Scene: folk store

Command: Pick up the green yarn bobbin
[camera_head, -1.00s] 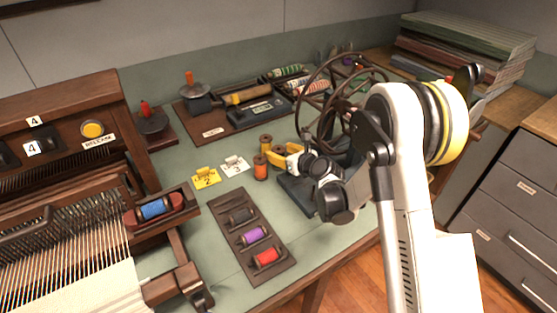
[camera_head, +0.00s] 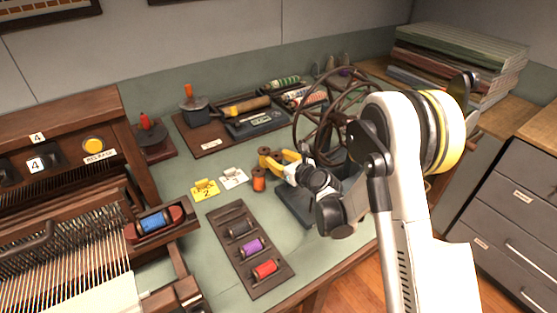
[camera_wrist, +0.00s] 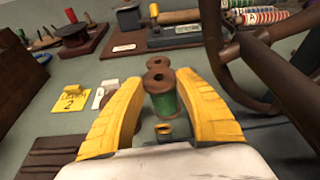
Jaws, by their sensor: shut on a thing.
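The green yarn bobbin (camera_wrist: 163,98) stands upright between my gripper's yellow fingers in the wrist view, with its brown top flange showing. My gripper (camera_wrist: 161,92) is shut on it, with one finger on each side. In the head view, my gripper (camera_head: 276,160) is low over the table beside the wheel. The bobbin's green yarn cannot be made out there behind the fingers. I cannot tell whether the bobbin touches the table.
An orange bobbin (camera_head: 259,181) stands just left of my gripper. Another brown-topped spool (camera_wrist: 156,62) is right behind the green one. A dark spoked wheel (camera_head: 300,127) is close on the right.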

